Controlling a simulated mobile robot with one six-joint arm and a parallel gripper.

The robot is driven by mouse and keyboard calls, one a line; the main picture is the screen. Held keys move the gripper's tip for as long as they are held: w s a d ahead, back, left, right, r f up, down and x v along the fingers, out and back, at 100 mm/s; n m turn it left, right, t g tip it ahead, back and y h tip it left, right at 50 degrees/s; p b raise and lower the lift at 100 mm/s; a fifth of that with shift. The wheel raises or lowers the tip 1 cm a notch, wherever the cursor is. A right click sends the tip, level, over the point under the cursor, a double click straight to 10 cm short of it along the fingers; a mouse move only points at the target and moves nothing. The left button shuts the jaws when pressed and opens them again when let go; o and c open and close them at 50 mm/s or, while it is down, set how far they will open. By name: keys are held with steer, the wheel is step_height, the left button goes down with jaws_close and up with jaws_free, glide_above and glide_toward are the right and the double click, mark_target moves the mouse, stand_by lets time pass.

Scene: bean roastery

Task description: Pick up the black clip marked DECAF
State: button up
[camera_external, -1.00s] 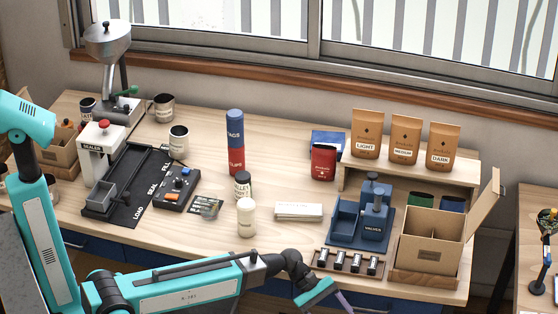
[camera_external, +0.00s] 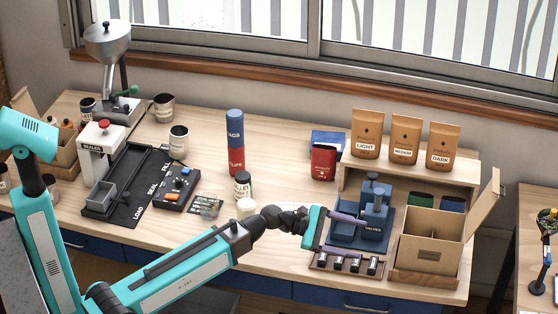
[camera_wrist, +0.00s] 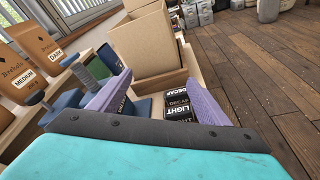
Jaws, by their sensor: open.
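Several black clips with white labels stand in a row in a wooden rack (camera_external: 318,264) at the front right of the table. In the wrist view a black clip marked DECAF (camera_wrist: 178,92) shows at the far part of the row, its print small and partly unclear. A clip marked LIGHT (camera_wrist: 180,117) is nearer. My gripper (camera_external: 362,238) is open and empty, its purple fingers reaching right over the rack and the blue valve holder. In the wrist view the clips show between the fingers, closer to the right finger. The hand hides the row's near end there.
A blue valve holder (camera_external: 345,233) stands just behind the rack. An open cardboard box (camera_external: 430,239) stands close on the right. Coffee bags (camera_external: 405,137) stand on a shelf behind. The table's front edge is close to the rack.

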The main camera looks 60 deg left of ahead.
steer(key=s+a+n+g, duration=0.1)
steer(key=s+a+f+n, duration=0.1)
steer(key=s+a+n, duration=0.1)
steer(key=s+a+f+n+g, duration=0.1)
steer(key=s+a, duration=0.1)
steer(key=shift+g, duration=0.3)
steer(key=shift+w+d, duration=0.1)
steer(key=p, duration=0.1)
glide_toward(373, 263)
steer(key=x, duration=0.2)
steer(key=shift+w+d, duration=0.2)
steer(key=shift+w, duration=0.3)
steer(key=shift+w+d+f, duration=0.1)
steer(key=shift+w+d, duration=0.05)
steer(key=shift+d, duration=0.05)
steer(key=shift+s+f+p+x, duration=0.1)
steer(key=shift+p+x, duration=0.1)
steer(key=shift+x, duration=1.1)
steer(key=shift+s+f+p+x, duration=0.1)
steer(key=shift+s+p+x, duration=0.05)
steer(key=shift+x, duration=1.15)
steer(key=shift+d, duration=0.1)
